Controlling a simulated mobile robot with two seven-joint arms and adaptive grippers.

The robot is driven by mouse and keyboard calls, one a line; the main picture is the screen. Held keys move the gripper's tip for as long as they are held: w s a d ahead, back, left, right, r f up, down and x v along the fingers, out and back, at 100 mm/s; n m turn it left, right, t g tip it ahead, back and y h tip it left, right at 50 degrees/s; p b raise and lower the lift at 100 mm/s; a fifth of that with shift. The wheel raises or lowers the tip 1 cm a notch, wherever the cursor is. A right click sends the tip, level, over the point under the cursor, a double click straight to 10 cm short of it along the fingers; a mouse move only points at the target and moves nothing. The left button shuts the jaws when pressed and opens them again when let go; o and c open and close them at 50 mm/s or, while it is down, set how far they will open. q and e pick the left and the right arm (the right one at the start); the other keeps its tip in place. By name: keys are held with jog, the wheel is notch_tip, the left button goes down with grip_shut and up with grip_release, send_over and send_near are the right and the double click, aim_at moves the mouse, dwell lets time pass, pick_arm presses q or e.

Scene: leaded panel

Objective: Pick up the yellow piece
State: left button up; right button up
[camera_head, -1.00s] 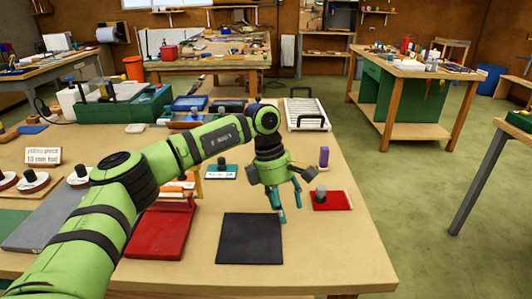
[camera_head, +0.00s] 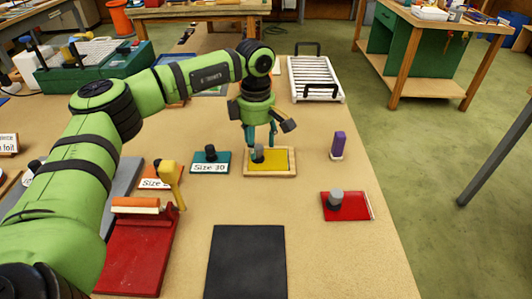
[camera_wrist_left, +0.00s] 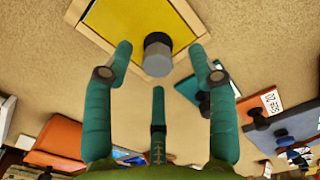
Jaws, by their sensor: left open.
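The yellow piece (camera_head: 280,161) is a flat plate with a grey knob, lying in a shallow wooden tray (camera_head: 270,176) beyond the black pad. My left gripper (camera_head: 262,142) points down over it, its teal fingers around the knob in this view. In the left wrist view the yellow piece (camera_wrist_left: 125,18) fills the top, and its knob (camera_wrist_left: 157,55) shows between the spread fingertips of the open gripper (camera_wrist_left: 161,62). I cannot tell whether any finger touches the knob. My right gripper is not in view.
A teal piece with a "Size 10" label (camera_head: 210,168) stands to the left. A black pad (camera_head: 247,262) and red stand (camera_head: 140,250) lie nearer. A white rack (camera_head: 315,80) is behind.

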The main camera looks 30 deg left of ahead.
aim_at(258, 147)
pick_arm(q)
notch_tip(258, 147, down, 2)
jog(key=shift+w+f, duration=0.1)
jog(key=shift+f, duration=0.45)
grip_shut()
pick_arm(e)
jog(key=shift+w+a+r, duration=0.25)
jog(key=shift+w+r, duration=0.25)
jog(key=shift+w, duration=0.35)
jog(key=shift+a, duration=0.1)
